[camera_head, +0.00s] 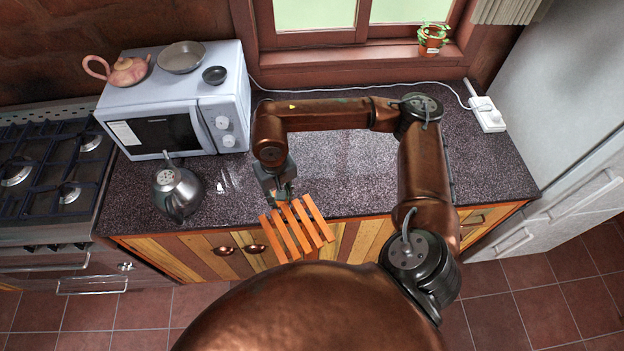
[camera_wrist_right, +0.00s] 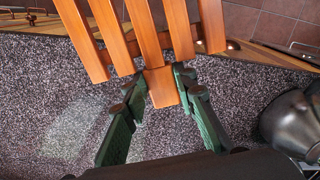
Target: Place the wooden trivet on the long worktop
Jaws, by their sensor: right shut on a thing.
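The wooden trivet (camera_head: 297,229) is a set of orange-brown slats. In the head view it is at the front edge of the long worktop (camera_head: 340,170), which is dark and speckled, and most of it shows over the cabinet fronts. The right wrist view shows the green fingers (camera_wrist_right: 157,92) on both sides of one short slat end of the trivet (camera_wrist_right: 140,32). Whether the trivet touches the worktop cannot be told. My left gripper is not in view.
A steel kettle (camera_head: 176,191) stands left of the gripper. A microwave (camera_head: 180,103) with a teapot (camera_head: 127,71), a pan (camera_head: 181,57) and a small bowl (camera_head: 214,75) stands behind it. A gas stove (camera_head: 45,175) is at left, a power strip (camera_head: 487,114) at back right. The worktop's middle is clear.

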